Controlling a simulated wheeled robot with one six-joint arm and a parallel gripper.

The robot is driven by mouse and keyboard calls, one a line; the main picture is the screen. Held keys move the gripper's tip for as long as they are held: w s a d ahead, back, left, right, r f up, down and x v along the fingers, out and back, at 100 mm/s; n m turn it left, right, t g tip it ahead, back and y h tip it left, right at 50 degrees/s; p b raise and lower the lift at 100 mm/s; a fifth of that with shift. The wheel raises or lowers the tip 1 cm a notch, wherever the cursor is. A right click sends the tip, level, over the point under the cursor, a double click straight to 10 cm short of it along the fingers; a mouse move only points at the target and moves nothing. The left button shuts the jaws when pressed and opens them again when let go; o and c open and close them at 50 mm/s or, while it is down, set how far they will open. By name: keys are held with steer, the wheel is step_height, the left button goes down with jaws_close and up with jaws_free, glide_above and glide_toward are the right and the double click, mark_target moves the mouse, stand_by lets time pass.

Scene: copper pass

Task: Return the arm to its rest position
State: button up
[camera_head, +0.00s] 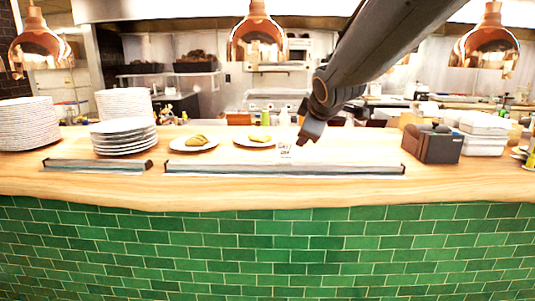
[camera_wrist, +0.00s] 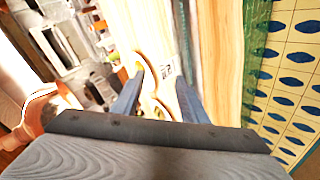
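My arm reaches in from the upper right in the head view, and my gripper (camera_head: 308,138) hangs over the wooden counter (camera_head: 300,192), near its middle. In the wrist view my gripper (camera_wrist: 160,98) shows two blue-grey fingers spread apart, with no held object visible between them. A small white printed slip (camera_head: 285,152) is just left of the gripper; it also shows in the wrist view (camera_wrist: 168,66), beyond the fingers. I cannot tell the exact height of the gripper above the counter.
Two plates with food, a left one (camera_head: 195,143) and a right one (camera_head: 256,139), lie left of the gripper. Plate stacks (camera_head: 123,138) stand farther left. A dark box (camera_head: 432,144) stands at right. Copper lamps (camera_head: 257,40) hang above. Green tiles (camera_head: 250,245) face the counter front.

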steer(key=s+d+f+m+g+h, duration=0.1)
steer(key=s+d+f+m+g, duration=0.25)
steer(key=s+f, duration=0.5)
steer(key=s+d+f+m+g+h, duration=0.15)
steer(key=s+d+f+m, duration=0.25)
steer(key=s+f, duration=0.4)
steer(key=s+d+f+m+g+y, duration=0.1)
steer(key=s+f+m+g, duration=0.4)
steer(key=s+f, duration=0.4)
steer(key=s+m, duration=0.1)
steer(key=s, duration=0.4)
steer(key=shift+s+d+f, duration=0.2)
steer(key=shift+s, duration=0.2)
